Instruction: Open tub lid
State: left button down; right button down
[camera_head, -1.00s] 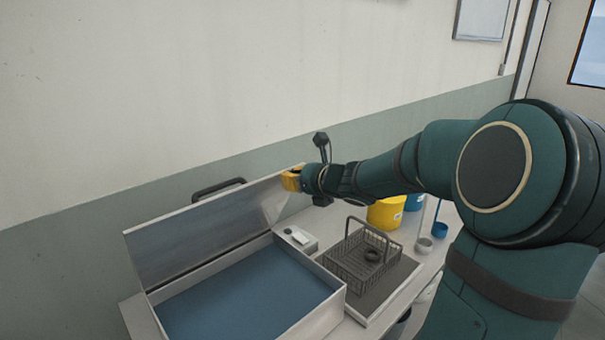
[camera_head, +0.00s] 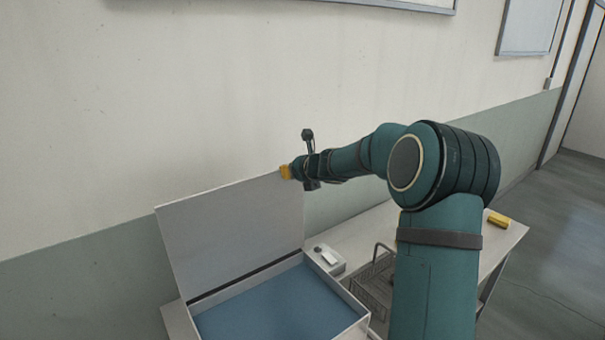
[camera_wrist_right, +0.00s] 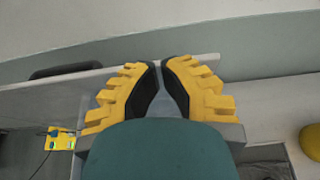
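The grey tub lid (camera_head: 235,225) stands raised, close to upright, along the back of the tub (camera_head: 345,325). The tub is open and its inside shows blue. My right gripper (camera_head: 286,172), with yellow fingers, is at the lid's upper right corner. In the right wrist view its fingertips (camera_wrist_right: 160,62) nearly meet, with a narrow gap, and overlap the lid's edge (camera_wrist_right: 60,82). Contact with the lid is hard to tell. A dark handle (camera_wrist_right: 66,69) shows beyond that edge. My left gripper is not in view.
A small box with a knob (camera_head: 325,260) sits right of the tub. A wire basket (camera_head: 372,285) stands further right, partly hidden by my right arm. A yellow block (camera_head: 499,219) lies at the table's far right end. The wall is close behind the lid.

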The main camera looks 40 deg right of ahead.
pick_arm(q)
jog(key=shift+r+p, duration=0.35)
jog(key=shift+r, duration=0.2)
pick_arm(e)
jog(key=shift+w+d, duration=0.15)
jog(key=shift+w, duration=1.15)
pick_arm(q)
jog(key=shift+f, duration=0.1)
